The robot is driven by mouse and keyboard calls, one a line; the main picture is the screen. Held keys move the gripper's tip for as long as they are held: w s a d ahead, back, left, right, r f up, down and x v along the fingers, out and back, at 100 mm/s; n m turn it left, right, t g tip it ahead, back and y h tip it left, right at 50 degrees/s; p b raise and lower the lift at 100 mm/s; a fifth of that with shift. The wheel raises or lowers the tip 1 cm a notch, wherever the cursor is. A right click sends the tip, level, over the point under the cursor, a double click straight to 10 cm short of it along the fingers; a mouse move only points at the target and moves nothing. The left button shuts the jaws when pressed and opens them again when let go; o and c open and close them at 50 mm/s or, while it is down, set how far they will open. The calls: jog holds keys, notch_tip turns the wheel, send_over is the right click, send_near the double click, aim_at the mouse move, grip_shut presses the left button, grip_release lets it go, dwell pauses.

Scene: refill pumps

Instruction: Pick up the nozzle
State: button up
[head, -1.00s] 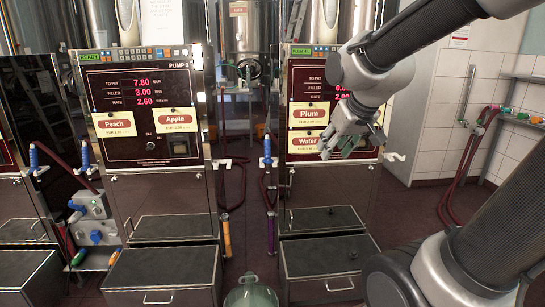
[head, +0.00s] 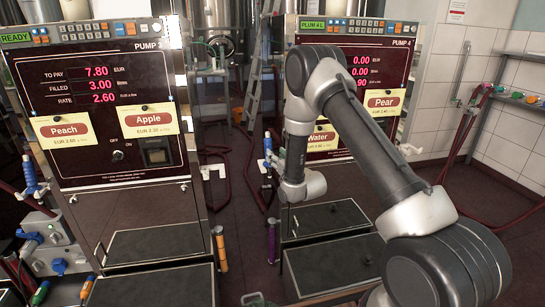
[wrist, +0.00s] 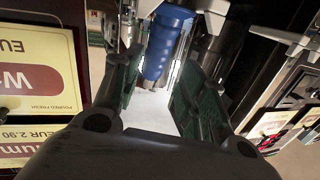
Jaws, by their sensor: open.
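In the head view, a blue nozzle (head: 268,144) hangs at the left side of Pump 4 (head: 358,62), just left of my wrist. My gripper's fingers are mostly hidden there by my arm. Another blue nozzle (head: 29,174) hangs at the left side of the neighbouring pump (head: 105,95).
Dark red hoses (head: 252,182) hang between the pumps. An orange tube (head: 221,247) and a purple tube (head: 272,240) stand low between the cabinets. A Water sign (wrist: 35,78) is close to my gripper's left. Floor is open at right.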

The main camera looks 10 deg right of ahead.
jog(key=x, duration=0.8)
jog(key=shift+w+d+f, duration=0.1)
jog(key=shift+d+f, duration=0.1)
jog(key=shift+f, duration=0.05)
jog(key=c, duration=0.9)
jog(key=shift+r, duration=0.15)
